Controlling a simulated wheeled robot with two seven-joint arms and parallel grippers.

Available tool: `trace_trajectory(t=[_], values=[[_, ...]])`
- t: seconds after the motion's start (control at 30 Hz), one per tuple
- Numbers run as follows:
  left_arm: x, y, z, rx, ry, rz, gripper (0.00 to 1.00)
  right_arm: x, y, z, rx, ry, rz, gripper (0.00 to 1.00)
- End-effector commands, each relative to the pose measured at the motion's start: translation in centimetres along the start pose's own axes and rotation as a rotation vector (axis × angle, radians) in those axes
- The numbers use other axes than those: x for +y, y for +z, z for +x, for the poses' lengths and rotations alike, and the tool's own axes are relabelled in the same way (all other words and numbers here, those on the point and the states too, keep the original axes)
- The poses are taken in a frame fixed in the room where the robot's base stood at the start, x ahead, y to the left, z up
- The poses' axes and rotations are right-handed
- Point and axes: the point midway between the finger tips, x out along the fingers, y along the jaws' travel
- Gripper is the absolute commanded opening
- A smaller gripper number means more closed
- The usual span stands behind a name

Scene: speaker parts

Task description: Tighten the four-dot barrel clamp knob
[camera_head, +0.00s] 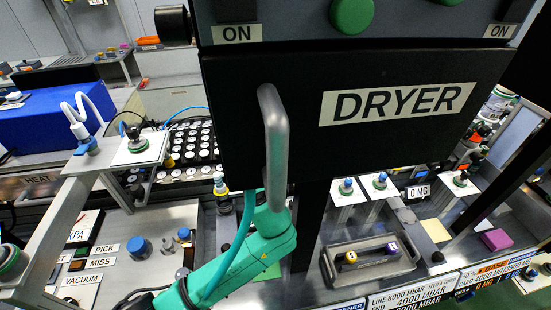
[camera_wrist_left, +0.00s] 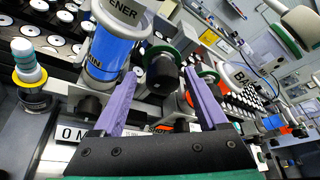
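My left gripper (camera_wrist_left: 160,78) has two purple fingers spread apart, with nothing held between them. A black knob (camera_wrist_left: 160,72) with a green ring behind it shows between the fingertips and seems to lie beyond them; I cannot tell the gap. A blue barrel (camera_wrist_left: 112,45) labelled "...ENER" stands just left of it. Another black knob with a green rim (camera_wrist_left: 208,74) is partly hidden by the right finger. I cannot make out any dots on these knobs. In the head view my green arm runs up behind the dryer, which hides the gripper. My right gripper is not in view.
The dryer (camera_head: 400,135) with its grey handle (camera_head: 275,135) blocks much of the head view. A grey tray (camera_head: 330,268) holds a dark part with yellow and purple ends.

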Motion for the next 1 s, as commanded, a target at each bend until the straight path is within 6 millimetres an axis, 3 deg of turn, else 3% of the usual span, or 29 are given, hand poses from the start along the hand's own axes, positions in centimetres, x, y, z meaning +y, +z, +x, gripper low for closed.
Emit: trace_trajectory(t=[0.27, 0.43, 1.0], values=[[-0.2, 0.3, -0.1, -0.005, -0.006, -0.002, 0.76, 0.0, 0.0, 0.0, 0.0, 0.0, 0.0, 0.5], [-0.2, 0.2, -1.3, -0.006, -0.008, -0.003, 0.76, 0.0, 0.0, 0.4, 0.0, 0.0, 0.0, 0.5], [0.0, 0.0, -12.3, -0.003, -0.008, -0.003, 0.76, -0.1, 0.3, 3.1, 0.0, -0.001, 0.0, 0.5]])
